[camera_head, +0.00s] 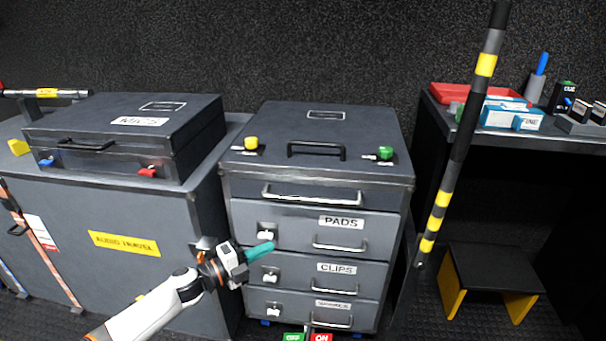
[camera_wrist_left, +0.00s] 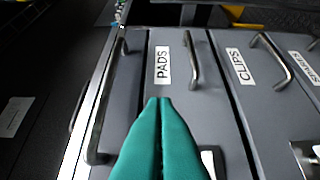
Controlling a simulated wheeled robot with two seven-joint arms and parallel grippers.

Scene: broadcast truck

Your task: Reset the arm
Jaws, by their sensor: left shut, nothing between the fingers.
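My left gripper (camera_head: 262,250) has teal fingers and is in front of the drawer cabinet (camera_head: 410,178), near the left part of the PADS drawer. In the left wrist view its fingers (camera_wrist_left: 160,105) are together with nothing between them, pointing towards the PADS drawer (camera_wrist_left: 172,45). I cannot tell whether the fingertips touch the drawer front. The PADS drawer (camera_head: 370,235), CLIPS drawer (camera_head: 365,275) and lowest drawer (camera_head: 365,313) look closed. My right gripper is in neither view.
A MICS case (camera_head: 190,120) sits on the left cabinet (camera_head: 60,200). A yellow knob (camera_head: 251,143) and a green knob (camera_head: 386,153) are on the drawer cabinet's top. A striped pole (camera_head: 460,150) stands at its right, near a shelf (camera_head: 460,125) and a black-and-yellow stool (camera_head: 490,270).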

